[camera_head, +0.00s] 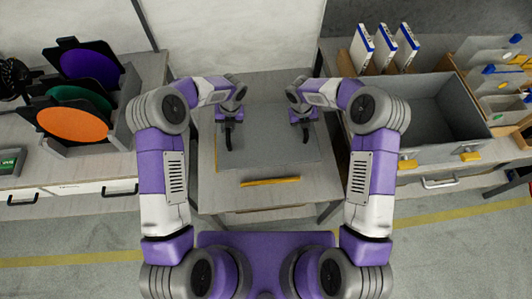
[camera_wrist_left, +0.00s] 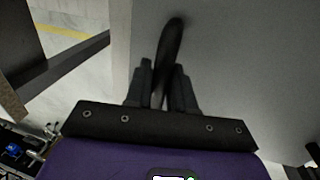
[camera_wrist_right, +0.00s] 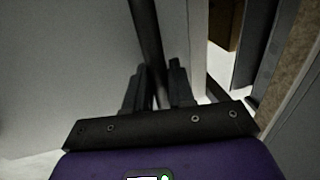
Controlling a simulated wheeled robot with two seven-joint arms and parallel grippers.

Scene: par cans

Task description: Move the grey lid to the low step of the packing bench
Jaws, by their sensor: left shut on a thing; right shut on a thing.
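The grey lid (camera_head: 265,150) is a flat plate in the middle of the head view, level or nearly so, over the pale low bench surface (camera_head: 230,192). I cannot tell if it touches the surface. My left gripper (camera_head: 229,122) is shut on a black handle at the lid's left side; the dark bar also shows between its fingers in the left wrist view (camera_wrist_left: 165,75). My right gripper (camera_head: 301,119) is shut on the matching handle at the right side. The lid's grey face fills much of both wrist views. Its far edge is partly behind my grippers.
A yellow strip (camera_head: 270,181) lies in front of the lid. An open grey case (camera_head: 465,139) with yellow latches stands on the right bench beside white-and-blue packets (camera_head: 384,48). On the left bench, a grey rack (camera_head: 75,150) holds coloured discs (camera_head: 72,125).

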